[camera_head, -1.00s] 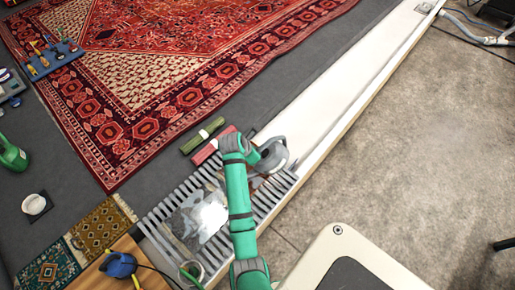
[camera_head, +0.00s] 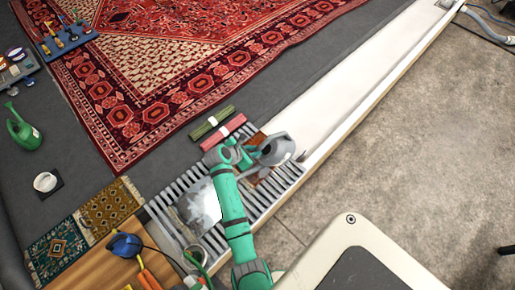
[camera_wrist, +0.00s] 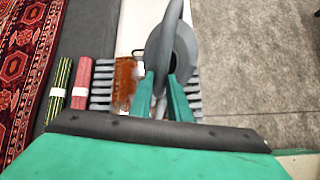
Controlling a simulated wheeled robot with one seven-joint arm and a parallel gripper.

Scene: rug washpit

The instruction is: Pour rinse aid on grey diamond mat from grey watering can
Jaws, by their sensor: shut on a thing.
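The grey watering can (camera_head: 279,150) is held above the right part of the slatted grate; it also shows in the wrist view (camera_wrist: 184,48). My gripper (camera_head: 250,154) is shut on it, with both green fingers at its handle in the wrist view (camera_wrist: 160,92). A grey, glossy mat (camera_head: 196,203) lies on the left part of the grate, partly behind my arm. It looks like the grey diamond mat, but glare hides its pattern. A rust-brown mat (camera_head: 252,178) lies on the grate below the can; it shows in the wrist view (camera_wrist: 124,80). No liquid is visible.
Green (camera_head: 212,122) and red (camera_head: 224,132) rolls lie beside the grate (camera_head: 275,188). A green watering can (camera_head: 22,130) stands at left. Small patterned mats (camera_head: 108,207) and a blue-handled tool (camera_head: 124,245) are lower left. The white channel (camera_head: 345,100) beyond the grate is clear.

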